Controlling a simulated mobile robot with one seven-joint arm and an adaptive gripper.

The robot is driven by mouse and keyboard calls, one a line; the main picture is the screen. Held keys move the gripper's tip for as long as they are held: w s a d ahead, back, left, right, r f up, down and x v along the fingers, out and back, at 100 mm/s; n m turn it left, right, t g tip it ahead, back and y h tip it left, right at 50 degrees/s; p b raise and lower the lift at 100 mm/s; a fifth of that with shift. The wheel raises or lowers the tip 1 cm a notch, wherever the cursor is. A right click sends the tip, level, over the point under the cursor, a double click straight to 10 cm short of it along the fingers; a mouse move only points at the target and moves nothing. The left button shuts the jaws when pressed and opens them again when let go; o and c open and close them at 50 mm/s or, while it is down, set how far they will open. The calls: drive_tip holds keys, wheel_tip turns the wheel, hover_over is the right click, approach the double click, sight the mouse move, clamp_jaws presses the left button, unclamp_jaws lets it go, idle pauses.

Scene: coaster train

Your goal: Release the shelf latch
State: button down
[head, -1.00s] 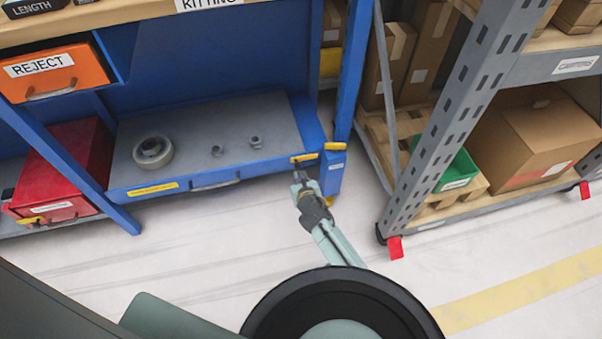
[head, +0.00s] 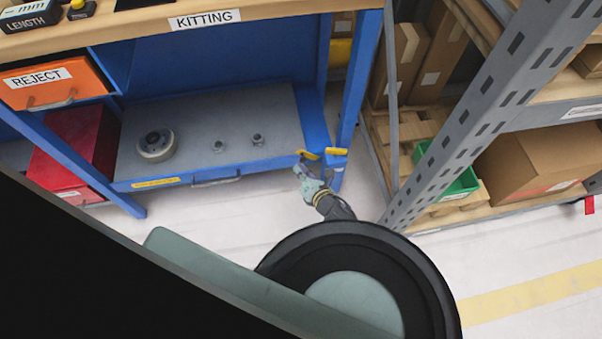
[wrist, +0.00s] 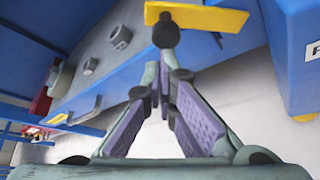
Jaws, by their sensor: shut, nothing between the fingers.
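The shelf latch (head: 308,155) is a small yellow bar at the right front corner of the blue lower shelf. It lies at an angle to the shelf's front edge. In the wrist view, the latch bar (wrist: 215,18) is at the top, with a dark round knob (wrist: 165,32) near its left end. My gripper (head: 300,171) is just in front of and below the latch. In the wrist view, my gripper (wrist: 165,68) has its fingertips together just below the knob, with nothing between them. I cannot tell whether they touch the knob.
A grey-topped pull-out shelf (head: 195,160) carries a ring-shaped part (head: 155,146) and two small nuts. A grey rack (head: 455,130) with a green bin (head: 448,172) stands to the right. Floor is clear in front.

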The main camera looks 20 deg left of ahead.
drive_tip(key=r+m+y+b, duration=0.1)
drive_tip(key=w+d+r+m+b, duration=0.1)
drive_tip(key=d+r+m+y, duration=0.1)
drive_tip(key=shift+w+d+m+y+b, duration=0.15)
drive_tip(key=shift+w+m+y+b, duration=0.15)
drive_tip(key=shift+b, duration=0.1)
drive_tip(key=shift+d, duration=0.1)
idle(0.4)
drive_tip(key=s+d+b, duration=0.1)
drive_tip(key=s+d, duration=0.5)
drive_tip(key=s, duration=0.1)
drive_tip(key=shift+s+r, duration=0.15)
drive_tip(key=shift+s, duration=0.05)
idle(0.5)
drive_tip(key=shift+a+r, duration=0.1)
